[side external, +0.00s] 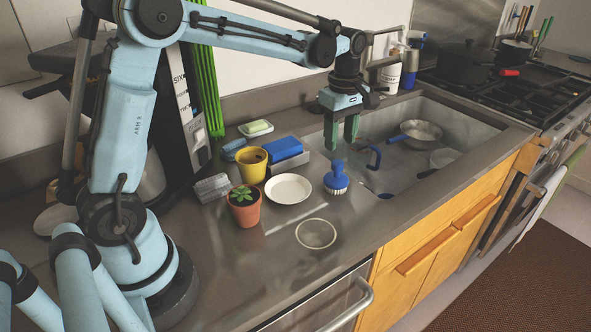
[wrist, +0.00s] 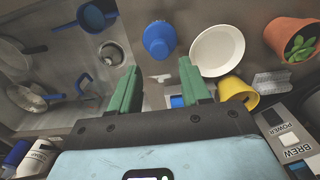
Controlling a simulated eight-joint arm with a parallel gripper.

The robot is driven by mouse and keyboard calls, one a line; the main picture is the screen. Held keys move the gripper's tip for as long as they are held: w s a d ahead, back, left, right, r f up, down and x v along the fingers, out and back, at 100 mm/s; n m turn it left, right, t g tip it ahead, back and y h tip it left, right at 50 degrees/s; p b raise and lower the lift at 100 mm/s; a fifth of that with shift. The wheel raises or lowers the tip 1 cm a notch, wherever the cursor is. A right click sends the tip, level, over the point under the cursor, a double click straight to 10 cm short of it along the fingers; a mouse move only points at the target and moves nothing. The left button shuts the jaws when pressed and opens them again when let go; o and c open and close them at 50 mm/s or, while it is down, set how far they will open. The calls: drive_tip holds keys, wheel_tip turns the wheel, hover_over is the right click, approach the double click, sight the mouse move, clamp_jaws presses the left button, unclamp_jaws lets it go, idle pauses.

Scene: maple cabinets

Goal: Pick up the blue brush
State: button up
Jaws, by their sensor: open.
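The blue brush (side external: 336,180) has a round blue knob handle over pale bristles. It stands upright on the counter beside the sink's near-left edge. In the wrist view the brush (wrist: 158,38) shows from above, a little beyond the fingertips. My gripper (side external: 341,148) points down with its green fingers apart, raised above the brush and slightly behind it. Nothing is between the fingers, which also show in the wrist view (wrist: 159,72).
A white plate (side external: 288,189), a potted plant (side external: 246,211) and a yellow cup (side external: 252,165) stand left of the brush. A blue sponge (side external: 284,149) sits behind. The sink (side external: 462,124) at right holds pans.

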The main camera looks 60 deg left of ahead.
sight(338, 162)
drive_tip(key=shift+f, duration=2.9)
drive_tip(key=shift+c, duration=0.2)
clamp_jaws()
drive_tip(key=shift+r, duration=3.5)
